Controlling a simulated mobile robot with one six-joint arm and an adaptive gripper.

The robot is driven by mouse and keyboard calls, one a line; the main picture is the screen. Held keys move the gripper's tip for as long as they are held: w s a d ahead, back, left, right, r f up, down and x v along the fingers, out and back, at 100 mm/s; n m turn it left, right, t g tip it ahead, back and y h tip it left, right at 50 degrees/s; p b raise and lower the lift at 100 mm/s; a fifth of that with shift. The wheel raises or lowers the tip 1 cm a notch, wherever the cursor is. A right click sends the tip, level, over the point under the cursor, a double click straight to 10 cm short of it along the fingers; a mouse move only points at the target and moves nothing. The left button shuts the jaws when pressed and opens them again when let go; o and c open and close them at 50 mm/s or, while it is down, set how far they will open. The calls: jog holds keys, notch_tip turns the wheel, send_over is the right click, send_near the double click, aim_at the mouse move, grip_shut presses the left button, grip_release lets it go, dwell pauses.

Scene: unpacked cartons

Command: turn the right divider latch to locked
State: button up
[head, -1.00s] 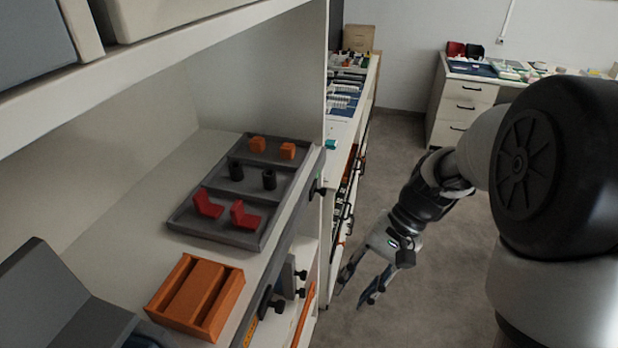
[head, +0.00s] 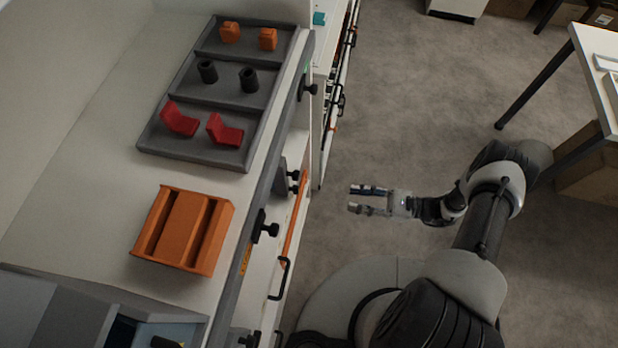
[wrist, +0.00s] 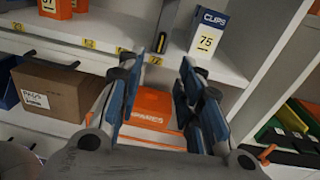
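Several black knobs sit along the front edge of the shelf in the head view: one beside the grey tray (head: 311,89), a pair on a grey plate lower down (head: 294,181), and one near the orange block (head: 269,229). I cannot tell which one is the right divider latch or how it is turned. My gripper (head: 362,199) is open and empty in the aisle, right of the shelf front and apart from the knobs, pointing toward the shelf. In the wrist view its two blue-padded fingers (wrist: 158,68) stand apart; no latch is clear there.
The grey tray (head: 190,151) holds orange, black and red parts. An orange slotted block (head: 183,230) lies nearer. The wrist view shows a cardboard box (wrist: 60,88), an orange box (wrist: 152,104) and a CLIPS carton (wrist: 208,34) on shelves. Grey floor (head: 410,100) is open beyond my arm.

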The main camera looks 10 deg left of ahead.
aim_at(296, 190)
jog(key=w+a+f+t, duration=0.1)
jog(key=a, duration=1.6)
jog(key=shift+a+m, duration=0.2)
jog(key=shift+m, duration=0.2)
jog(key=shift+w+f, duration=0.1)
jog(key=shift+c, duration=0.5)
grip_shut()
jog(key=shift+b, duration=0.3)
